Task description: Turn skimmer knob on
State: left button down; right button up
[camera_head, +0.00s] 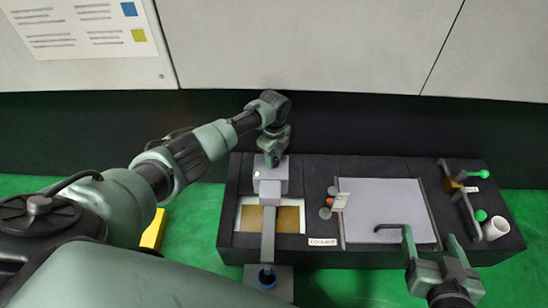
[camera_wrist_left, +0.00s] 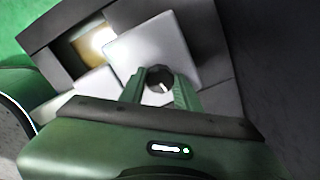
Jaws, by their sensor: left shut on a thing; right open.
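The skimmer knob (camera_wrist_left: 159,75) is a dark round knob with a light pointer mark, on the face of a pale grey box. The box (camera_head: 271,180) stands at the left of the dark machine. My left gripper (camera_wrist_left: 160,88) is shut on the knob, one green finger on each side of it. In the head view the left gripper (camera_head: 272,158) is at the back of the box, and the knob is hidden there. My right gripper (camera_head: 433,235) is open and empty, over the front right of the machine.
Below the box are an amber window (camera_head: 289,218) and a grey vertical bar (camera_head: 268,235). A "COOLANT" label (camera_head: 322,241), a grey lid (camera_head: 385,205) with a dark handle, green knobs (camera_head: 481,215) and a white cup (camera_head: 496,228) lie to the right. A wall stands behind.

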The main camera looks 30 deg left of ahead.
pick_arm(q)
jog(key=shift+d+m, duration=0.1)
jog(key=shift+m, duration=0.8)
jog(key=c, duration=1)
grip_release()
